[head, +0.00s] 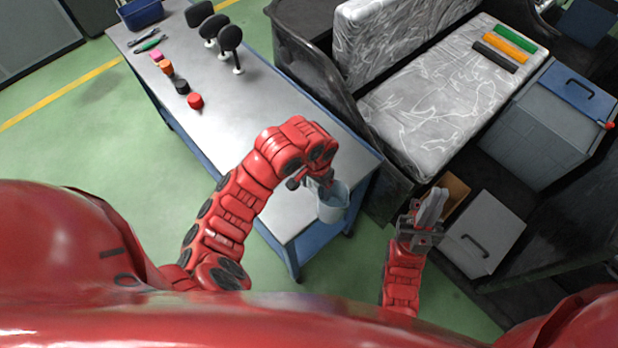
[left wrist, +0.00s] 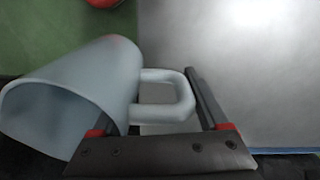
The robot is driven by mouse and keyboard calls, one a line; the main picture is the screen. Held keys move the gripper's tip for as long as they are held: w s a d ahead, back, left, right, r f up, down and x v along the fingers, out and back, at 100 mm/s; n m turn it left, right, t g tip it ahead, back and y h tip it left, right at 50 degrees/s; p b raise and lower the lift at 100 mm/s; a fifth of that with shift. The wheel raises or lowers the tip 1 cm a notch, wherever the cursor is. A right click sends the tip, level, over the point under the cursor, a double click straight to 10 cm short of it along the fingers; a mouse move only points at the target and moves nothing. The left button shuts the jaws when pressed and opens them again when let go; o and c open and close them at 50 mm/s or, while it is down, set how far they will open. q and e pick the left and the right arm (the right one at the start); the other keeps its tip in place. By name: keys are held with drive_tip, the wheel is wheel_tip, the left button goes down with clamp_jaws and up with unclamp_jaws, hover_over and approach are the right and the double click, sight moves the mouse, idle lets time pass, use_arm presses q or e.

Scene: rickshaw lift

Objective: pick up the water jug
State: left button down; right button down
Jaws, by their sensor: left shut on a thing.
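The water jug (head: 332,206) is a pale blue-grey open-topped vessel at the near right corner of the workbench in the head view. My left gripper (head: 314,184) is at its upper left side and shut on it. In the left wrist view, the jug (left wrist: 85,85) fills the left side and its loop handle (left wrist: 188,95) lies between the fingers of my left gripper (left wrist: 155,120). I cannot tell whether the jug touches the bench. My right gripper (head: 424,222) is apart from the jug, to the right, beside the cart; its finger gap is unclear.
The workbench (head: 270,130) has a clear grey top near the jug. Red, black, orange and pink rolls (head: 181,86), black paddle-shaped items (head: 229,40) and a blue bin (head: 141,13) are farther back. A dark cart with a wrapped seat (head: 430,100) stands at right.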

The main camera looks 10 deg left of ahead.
use_arm(q)
drive_tip(key=shift+s+d+r, duration=0.15)
drive_tip(key=shift+s+d, duration=0.5)
drive_tip(key=shift+d, duration=0.25)
idle(2.4)
